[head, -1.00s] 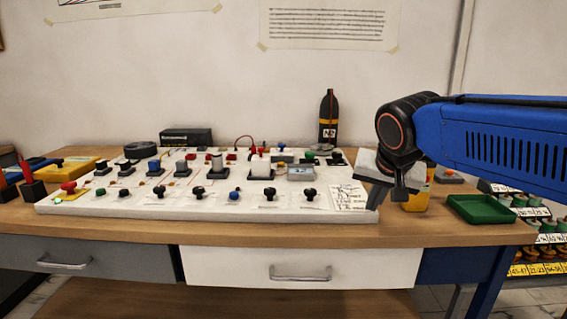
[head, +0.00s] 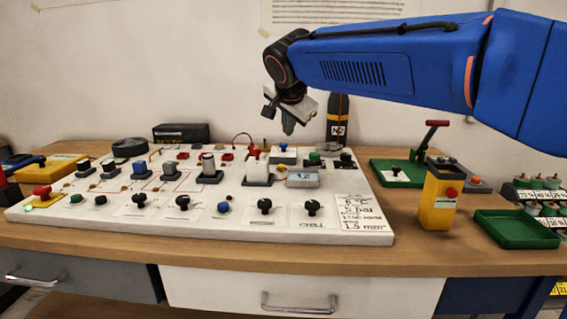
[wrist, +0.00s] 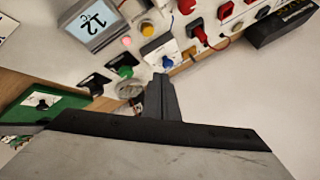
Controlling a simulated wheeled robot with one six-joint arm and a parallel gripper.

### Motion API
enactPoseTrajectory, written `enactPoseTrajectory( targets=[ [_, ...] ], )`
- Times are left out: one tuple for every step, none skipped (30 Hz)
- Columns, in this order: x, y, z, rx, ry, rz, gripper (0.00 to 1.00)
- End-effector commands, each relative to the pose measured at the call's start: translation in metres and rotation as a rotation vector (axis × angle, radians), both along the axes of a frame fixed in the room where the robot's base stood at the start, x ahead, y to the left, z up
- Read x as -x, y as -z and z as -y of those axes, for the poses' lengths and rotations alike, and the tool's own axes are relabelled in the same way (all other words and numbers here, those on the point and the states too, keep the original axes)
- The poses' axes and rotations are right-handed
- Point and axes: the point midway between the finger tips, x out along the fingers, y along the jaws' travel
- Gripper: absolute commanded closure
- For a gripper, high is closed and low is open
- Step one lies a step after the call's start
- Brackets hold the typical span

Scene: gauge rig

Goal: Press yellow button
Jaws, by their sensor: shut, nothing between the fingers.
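A small round yellow button (wrist: 147,29) shows in the wrist view on the white board (wrist: 165,15), beside a pink light and near the "12" display (wrist: 95,23). In the wrist view the closed fingers (wrist: 160,88) show below the yellow button, near a green knob (wrist: 125,72) and a blue button (wrist: 170,48).
The board (head: 165,232) holds several knobs, switches and a red plug with a cable. A dark bottle (head: 338,122) stands behind my gripper.

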Motion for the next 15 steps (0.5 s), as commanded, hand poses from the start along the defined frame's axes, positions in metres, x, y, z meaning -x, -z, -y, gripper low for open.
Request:
enactPoseTrajectory(
  targets=[
    [-0.003,-0.002,-0.009,-0.009,0.004,0.006,1.00],
    [-0.005,-0.003,-0.012,-0.014,0.006,0.008,1.00],
    [-0.006,-0.004,-0.015,-0.019,0.010,0.012,1.00],
    [-0.007,-0.005,-0.018,-0.023,0.013,0.013,1.00],
    [-0.008,-0.006,-0.019,-0.027,0.014,0.015,1.00],
    [-0.009,-0.006,-0.021,-0.029,0.015,0.017,1.00],
    [-0.009,-0.006,-0.022,-0.029,0.015,0.017,1.00],
    [-0.009,-0.006,-0.022,-0.031,0.016,0.017,1.00],
    [-0.009,-0.006,-0.022,-0.031,0.016,0.017,1.00],
    [-0.009,-0.006,-0.022,-0.031,0.016,0.017,1.00],
    [-0.009,-0.006,-0.022,-0.031,0.016,0.017,1.00],
    [-0.009,-0.006,-0.022,-0.031,0.016,0.017,1.00],
    [-0.009,-0.006,-0.022,-0.031,0.017,0.016,1.00],
    [-0.009,-0.006,-0.022,-0.031,0.017,0.016,1.00],
    [-0.009,-0.006,-0.022,-0.031,0.017,0.016,1.00]
  ],
)
